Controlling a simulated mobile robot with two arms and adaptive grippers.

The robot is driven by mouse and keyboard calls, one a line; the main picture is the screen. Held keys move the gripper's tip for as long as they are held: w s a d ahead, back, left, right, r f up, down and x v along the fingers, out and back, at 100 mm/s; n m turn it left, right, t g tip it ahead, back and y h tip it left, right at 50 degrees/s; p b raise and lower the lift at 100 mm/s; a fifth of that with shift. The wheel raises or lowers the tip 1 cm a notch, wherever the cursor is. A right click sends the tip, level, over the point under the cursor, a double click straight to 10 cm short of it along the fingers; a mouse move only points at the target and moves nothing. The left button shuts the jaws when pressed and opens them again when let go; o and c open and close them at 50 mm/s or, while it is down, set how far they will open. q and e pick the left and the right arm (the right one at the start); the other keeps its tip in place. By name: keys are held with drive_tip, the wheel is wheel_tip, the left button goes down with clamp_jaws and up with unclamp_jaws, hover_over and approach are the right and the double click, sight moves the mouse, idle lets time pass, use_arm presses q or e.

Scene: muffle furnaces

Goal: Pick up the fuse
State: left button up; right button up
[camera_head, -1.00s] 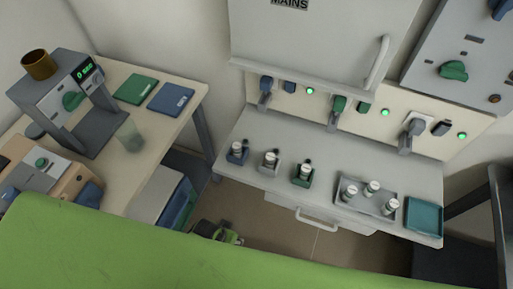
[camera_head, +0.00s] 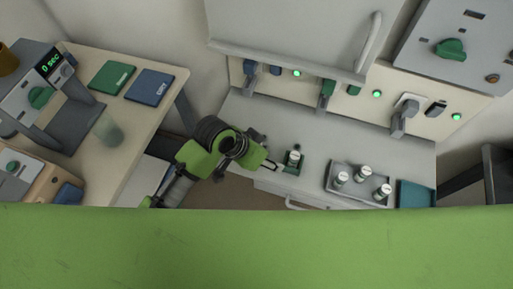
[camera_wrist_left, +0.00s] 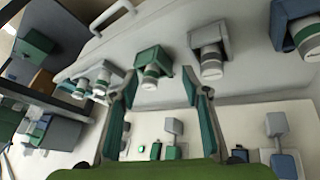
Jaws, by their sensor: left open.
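A white fuse with a green band stands in a green holder on the grey shelf; in the head view the fuse (camera_head: 294,157) is just right of my left gripper (camera_head: 270,154). In the left wrist view the same fuse (camera_wrist_left: 150,79) and green holder (camera_wrist_left: 153,58) appear between and beyond the fingertips of my left gripper (camera_wrist_left: 160,84), nearer the left finger. The gripper is open and empty. A fuse in a grey holder (camera_wrist_left: 208,67) and one in a blue holder (camera_wrist_left: 307,42) show to the right there; my arm hides them in the head view. My right gripper is not in view.
A grey tray (camera_head: 335,186) with three fuses stands right of the green holder, beside a teal box (camera_head: 415,194). The panel with switches and green lights (camera_head: 340,95) rises behind the shelf. A side table (camera_head: 135,115) with a furnace stands left.

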use_arm(q)
drive_tip(key=w+d+r+m+g+y, duration=0.1)
drive_tip(key=w+d+r+m+g, duration=0.1)
drive_tip(key=d+r+m, duration=0.3)
drive_tip(key=w+a+r+m+y, duration=0.3)
drive_tip(key=w+a+r+y, duration=0.15)
drive_tip(key=a, duration=0.35)
drive_tip(key=f, duration=0.8)
drive_tip(key=shift+w+f+p, duration=0.3)
drive_tip(key=shift+w+p, duration=0.1)
drive_tip(key=f, duration=0.1)
drive_tip(key=f+p, duration=0.1)
drive_tip(key=f, duration=0.2)
drive_tip(key=shift+s, duration=0.25)
drive_tip(key=shift+f, duration=0.65)
clamp_jaws()
